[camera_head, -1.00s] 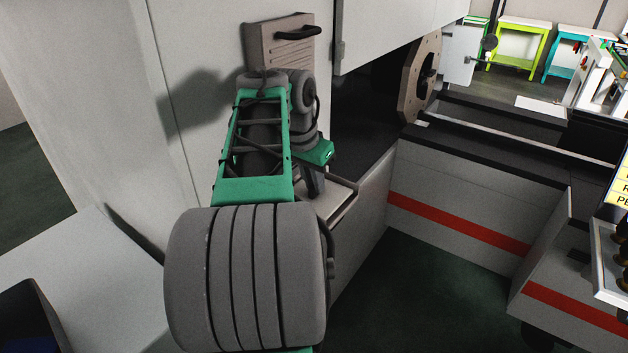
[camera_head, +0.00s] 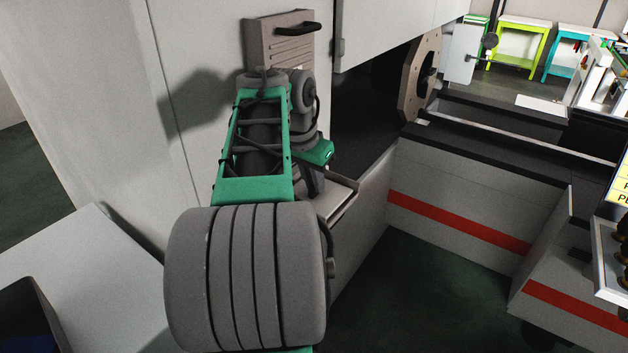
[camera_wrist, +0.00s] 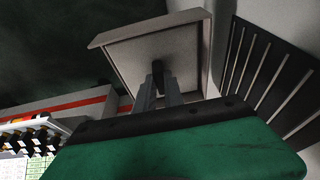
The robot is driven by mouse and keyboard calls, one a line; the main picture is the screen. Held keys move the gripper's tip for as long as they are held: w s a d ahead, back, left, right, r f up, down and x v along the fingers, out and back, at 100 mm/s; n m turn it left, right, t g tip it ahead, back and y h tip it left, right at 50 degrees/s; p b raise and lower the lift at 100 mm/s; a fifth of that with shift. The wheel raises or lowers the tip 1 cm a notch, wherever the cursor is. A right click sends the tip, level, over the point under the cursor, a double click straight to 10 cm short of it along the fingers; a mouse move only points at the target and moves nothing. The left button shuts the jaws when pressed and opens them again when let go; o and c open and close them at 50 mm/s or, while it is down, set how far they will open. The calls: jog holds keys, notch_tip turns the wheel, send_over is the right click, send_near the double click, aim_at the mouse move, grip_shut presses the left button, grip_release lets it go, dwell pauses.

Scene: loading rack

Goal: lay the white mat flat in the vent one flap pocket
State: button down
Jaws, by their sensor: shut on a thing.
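The vent one flap pocket (camera_head: 351,203) is a shallow rimmed tray, folded out below the louvred vent. It also shows in the wrist view (camera_wrist: 113,74), with its raised rim around a pale square face. My gripper (camera_wrist: 158,72) reaches into this tray with its fingers close together, the dark tips against the pale face. The white mat cannot be told apart from the tray's pale floor, so whether it lies flat is unclear. In the head view my arm hides the fingertips and most of the tray.
The louvred vent with a dark handle (camera_head: 298,29) is on the pale wall behind my wrist. Dark slats (camera_wrist: 272,75) stand close right of the tray in the wrist view. A low grey wall with a red stripe (camera_head: 455,222) stands to the right. Dark floor is clear between.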

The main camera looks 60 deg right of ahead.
jog(key=shift+f+b, duration=0.5)
jog(key=shift+f, duration=0.1)
dwell(0.3)
jog(key=c, duration=1.4)
grip_release()
jog(key=shift+o, duration=0.2)
jog(key=shift+r, duration=0.1)
jog(key=p+v, duration=0.2)
jog(key=v, duration=0.5)
jog(key=shift+r+p, duration=0.3)
jog(key=shift+a, duration=0.15)
